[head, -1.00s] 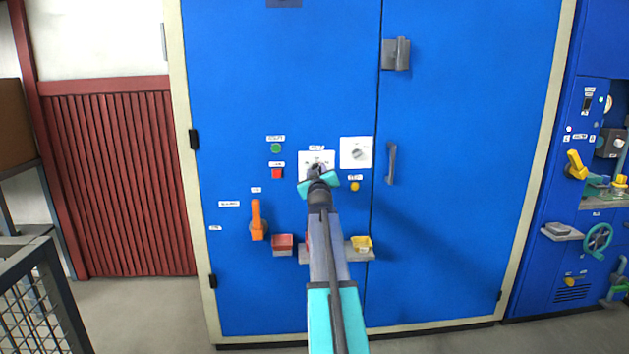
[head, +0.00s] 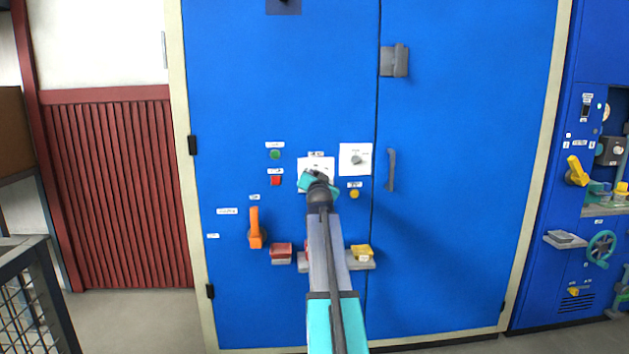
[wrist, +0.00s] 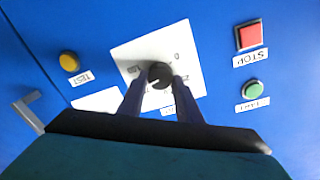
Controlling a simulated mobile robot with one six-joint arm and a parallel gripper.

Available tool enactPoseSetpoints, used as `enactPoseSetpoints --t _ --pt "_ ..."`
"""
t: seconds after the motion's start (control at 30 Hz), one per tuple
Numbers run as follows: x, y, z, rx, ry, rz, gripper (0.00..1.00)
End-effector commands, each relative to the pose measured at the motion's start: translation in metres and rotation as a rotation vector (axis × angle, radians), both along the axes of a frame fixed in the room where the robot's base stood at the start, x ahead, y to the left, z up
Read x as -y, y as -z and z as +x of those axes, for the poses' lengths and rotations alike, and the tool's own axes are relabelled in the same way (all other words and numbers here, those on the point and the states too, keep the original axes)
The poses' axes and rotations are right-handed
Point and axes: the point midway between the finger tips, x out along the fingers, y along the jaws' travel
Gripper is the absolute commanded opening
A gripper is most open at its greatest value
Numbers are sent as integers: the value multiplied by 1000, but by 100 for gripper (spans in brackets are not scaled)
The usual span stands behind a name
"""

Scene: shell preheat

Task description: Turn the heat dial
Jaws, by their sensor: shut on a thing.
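The heat dial (wrist: 160,73) is a black round knob on a white plate (wrist: 185,43) with markings around it, partly covered by my fingers. In the head view the white plate (head: 316,163) shows on the blue cabinet's left door, and my gripper hides the knob. My gripper (wrist: 160,83) has its two dark fingers on either side of the knob, shut on it. In the head view my gripper (head: 317,180) is at the plate, with its teal body tilted and its fingertips hidden.
Near the dial are a red STOP button (wrist: 251,36), a green button (wrist: 253,88) and a yellow TEST button (wrist: 69,62). A second white plate with a knob (head: 356,158) is to the right. An orange lever (head: 255,229) and a door handle (head: 391,170) stick out.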

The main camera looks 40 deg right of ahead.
Motion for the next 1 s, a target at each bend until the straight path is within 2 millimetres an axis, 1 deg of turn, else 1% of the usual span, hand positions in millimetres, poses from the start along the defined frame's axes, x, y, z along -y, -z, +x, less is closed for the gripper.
enactPoseSetpoints --t 0.6,0.8,1.0 --pt "0 -1 -1 361 -2 433 9" --pt "0 0 -1 438 -2 523 9" --pt "0 1 -1 477 -2 571 9"
